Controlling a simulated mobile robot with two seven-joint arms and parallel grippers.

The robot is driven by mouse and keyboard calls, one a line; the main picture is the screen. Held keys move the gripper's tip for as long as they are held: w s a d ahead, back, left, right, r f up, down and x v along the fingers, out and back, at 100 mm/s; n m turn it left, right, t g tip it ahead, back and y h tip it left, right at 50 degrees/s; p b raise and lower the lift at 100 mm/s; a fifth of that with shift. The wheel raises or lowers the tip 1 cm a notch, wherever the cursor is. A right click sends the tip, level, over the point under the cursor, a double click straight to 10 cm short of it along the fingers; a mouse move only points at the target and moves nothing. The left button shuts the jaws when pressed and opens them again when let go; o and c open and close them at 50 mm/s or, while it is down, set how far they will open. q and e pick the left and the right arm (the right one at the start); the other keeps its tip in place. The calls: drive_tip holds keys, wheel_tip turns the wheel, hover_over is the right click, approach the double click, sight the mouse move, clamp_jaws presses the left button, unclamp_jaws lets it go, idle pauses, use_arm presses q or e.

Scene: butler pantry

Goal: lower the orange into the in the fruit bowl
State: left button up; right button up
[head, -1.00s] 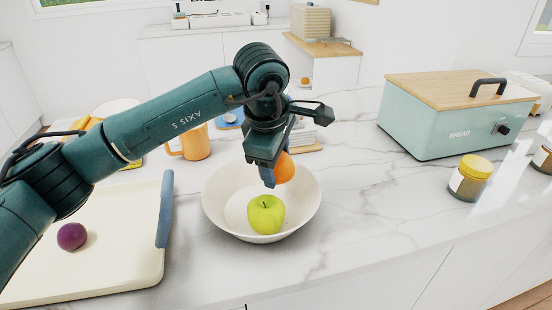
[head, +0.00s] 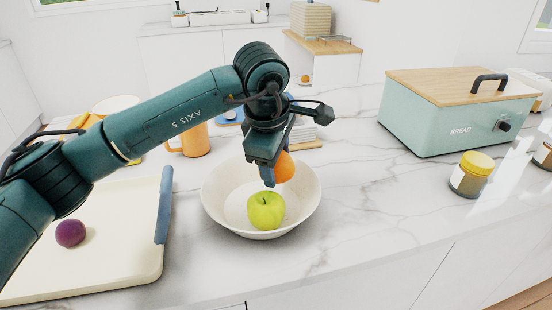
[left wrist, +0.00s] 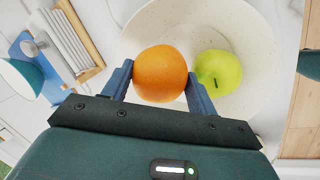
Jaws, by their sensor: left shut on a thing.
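My left gripper (head: 270,176) is shut on the orange (head: 285,168), over the right rear part of the fruit bowl. In the left wrist view the orange (left wrist: 160,73) sits between the two fingers. The fruit bowl (head: 222,205) is wide, cream-white and stands on the marble counter. A green apple (head: 266,211) lies inside it toward the front; it also shows in the left wrist view (left wrist: 218,73), just right of the orange. I cannot tell whether the orange touches the bowl.
A cream tray (head: 110,262) with a blue handle and a purple fruit (head: 70,233) lies to the left. An orange mug (head: 196,142) stands behind the bowl. A teal bread box (head: 450,120) and a yellow-lidded jar (head: 471,174) stand to the right. Counter right of the bowl is clear.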

use_arm(q)
drive_tip(key=shift+f+b, duration=0.35)
drive_tip(key=shift+f, duration=0.15)
drive_tip(key=o, duration=1.1)
drive_tip(key=shift+o, duration=0.2)
drive_tip(key=shift+f, duration=0.1)
drive_tip(key=shift+s+f, duration=0.1)
